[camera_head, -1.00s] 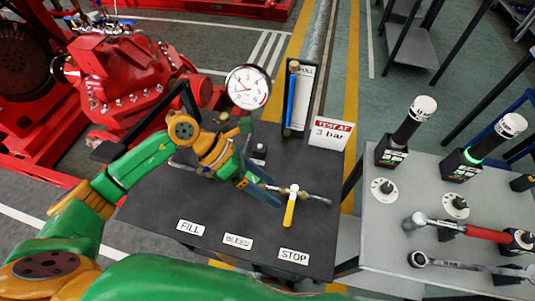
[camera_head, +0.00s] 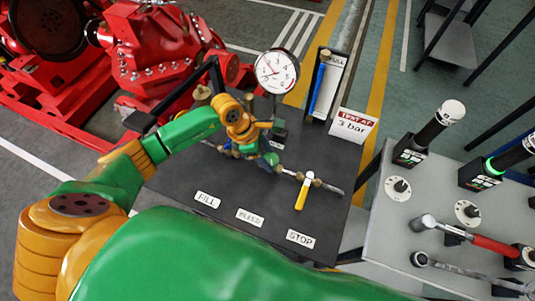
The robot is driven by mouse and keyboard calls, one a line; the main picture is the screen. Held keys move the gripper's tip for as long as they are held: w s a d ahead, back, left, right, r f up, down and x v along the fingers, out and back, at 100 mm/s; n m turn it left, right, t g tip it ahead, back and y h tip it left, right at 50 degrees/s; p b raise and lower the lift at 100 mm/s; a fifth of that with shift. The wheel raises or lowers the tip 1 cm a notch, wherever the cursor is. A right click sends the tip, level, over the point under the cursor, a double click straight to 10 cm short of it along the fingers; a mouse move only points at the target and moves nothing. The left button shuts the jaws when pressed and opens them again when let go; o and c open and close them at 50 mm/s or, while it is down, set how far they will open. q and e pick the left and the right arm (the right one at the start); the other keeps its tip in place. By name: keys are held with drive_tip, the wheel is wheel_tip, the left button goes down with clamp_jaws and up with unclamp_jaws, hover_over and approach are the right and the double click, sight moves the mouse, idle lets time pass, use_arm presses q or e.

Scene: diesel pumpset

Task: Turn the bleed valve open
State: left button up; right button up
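The BLEED label (camera_head: 250,217) lies on the dark bench top (camera_head: 330,225), between the FILL label (camera_head: 207,199) and the STOP label (camera_head: 300,239). The bleed valve above its label cannot be made out; my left gripper and wrist cover that part of the pipe. My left gripper (camera_head: 270,161) points down at the middle of the pipe. Its fingers are small and overlapped, so I cannot tell whether they are open, shut or touching the valve. The stop valve's yellow handle (camera_head: 301,198) points toward the bench's front. My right gripper is not in view.
A pressure gauge (camera_head: 277,71) stands behind my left gripper, near a sight tube (camera_head: 319,88) and a "TEST AT 3 bar" sign (camera_head: 353,125). A grey table (camera_head: 385,235) at right holds tools. Red machinery (camera_head: 160,60) stands at the back left.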

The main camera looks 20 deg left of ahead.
use_arm(q)
clamp_jaws()
